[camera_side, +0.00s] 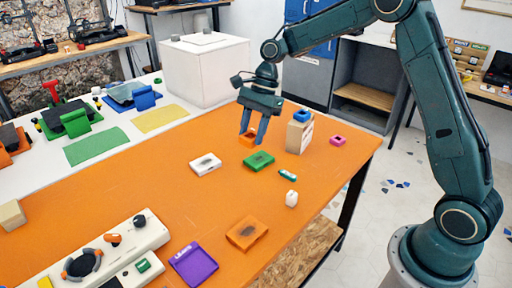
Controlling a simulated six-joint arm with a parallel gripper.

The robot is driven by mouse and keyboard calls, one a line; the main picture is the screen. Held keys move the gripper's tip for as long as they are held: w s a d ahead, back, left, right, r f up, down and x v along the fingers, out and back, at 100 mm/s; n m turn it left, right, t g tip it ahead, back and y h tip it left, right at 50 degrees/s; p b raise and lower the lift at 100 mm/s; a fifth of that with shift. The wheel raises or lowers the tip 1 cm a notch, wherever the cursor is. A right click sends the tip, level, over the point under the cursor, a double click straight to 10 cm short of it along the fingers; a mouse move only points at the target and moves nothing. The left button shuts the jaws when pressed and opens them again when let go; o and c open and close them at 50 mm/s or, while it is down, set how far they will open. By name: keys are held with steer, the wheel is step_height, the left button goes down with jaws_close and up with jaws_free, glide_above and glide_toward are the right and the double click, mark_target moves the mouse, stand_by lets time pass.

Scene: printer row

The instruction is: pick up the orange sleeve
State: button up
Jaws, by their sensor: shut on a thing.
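The orange sleeve (247,140) is a small orange piece at the far side of the orange table (130,205). My gripper (253,134) points down over it, with its two blue-grey fingers shut on the sleeve. The fingers hide part of it, and its colour blends with the table top. I cannot tell whether it touches the table or hangs just above it.
Near the gripper lie a white block (205,164), a green block (258,161) and a beige box (299,136) with a blue piece (301,115) on top. An orange tray-like piece (247,233) and a purple tray (194,264) lie nearer. The table's left middle is clear.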

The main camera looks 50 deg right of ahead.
steer(key=shift+r, duration=0.7)
steer(key=shift+w+a, duration=0.1)
